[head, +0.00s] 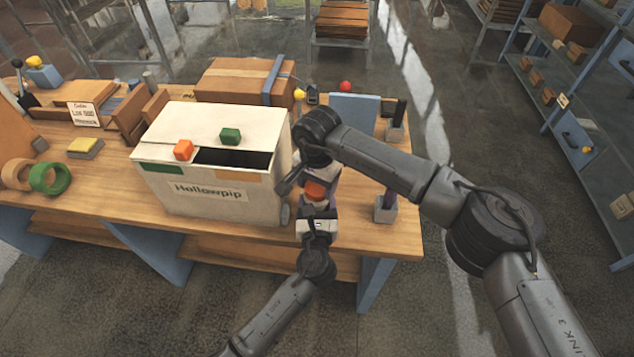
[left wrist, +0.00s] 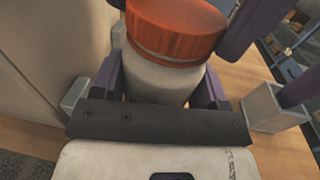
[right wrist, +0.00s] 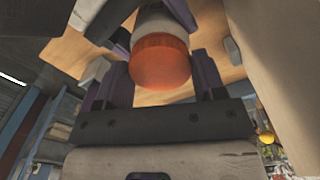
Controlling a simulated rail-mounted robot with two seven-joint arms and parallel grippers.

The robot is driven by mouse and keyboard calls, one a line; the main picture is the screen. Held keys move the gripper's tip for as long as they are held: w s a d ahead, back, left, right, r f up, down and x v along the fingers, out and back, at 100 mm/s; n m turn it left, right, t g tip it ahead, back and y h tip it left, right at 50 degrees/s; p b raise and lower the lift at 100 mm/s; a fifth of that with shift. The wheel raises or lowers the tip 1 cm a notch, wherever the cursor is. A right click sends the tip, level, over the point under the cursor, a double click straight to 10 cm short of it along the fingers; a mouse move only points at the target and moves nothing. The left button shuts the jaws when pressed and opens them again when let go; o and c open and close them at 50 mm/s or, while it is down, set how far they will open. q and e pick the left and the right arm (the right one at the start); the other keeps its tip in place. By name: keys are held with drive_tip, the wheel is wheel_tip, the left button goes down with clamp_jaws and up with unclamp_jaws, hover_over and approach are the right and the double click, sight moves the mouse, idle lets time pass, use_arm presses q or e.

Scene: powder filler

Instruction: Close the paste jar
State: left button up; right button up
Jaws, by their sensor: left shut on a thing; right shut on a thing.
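The paste jar has a white body (left wrist: 160,78) and an orange-red lid (left wrist: 175,28). The lid sits on the jar mouth, with a thin pale ring under its edge; how tight it is cannot be told. My left gripper (head: 318,214) is shut around the jar body and holds it upright from the near side. My right gripper (right wrist: 157,78) is shut on the lid from above. The lid shows between its purple fingers in the right wrist view (right wrist: 160,62). In the head view the right arm partly covers the jar, and the lid (head: 315,189) shows below the wrist.
A white box marked "Hollowpip" (head: 205,200) stands close left of the jar. A grey holder (head: 385,211) is to the right. Behind are a cardboard box (head: 238,82) and a blue panel (head: 354,112). Tape rings (head: 50,177) lie far left. The table's front edge is near.

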drive_tip(key=c, duration=0.4)
drive_tip(key=m, duration=0.3)
drive_tip(key=o, duration=1)
drive_tip(key=shift+o, duration=0.2)
drive_tip(key=shift+r, duration=2.25)
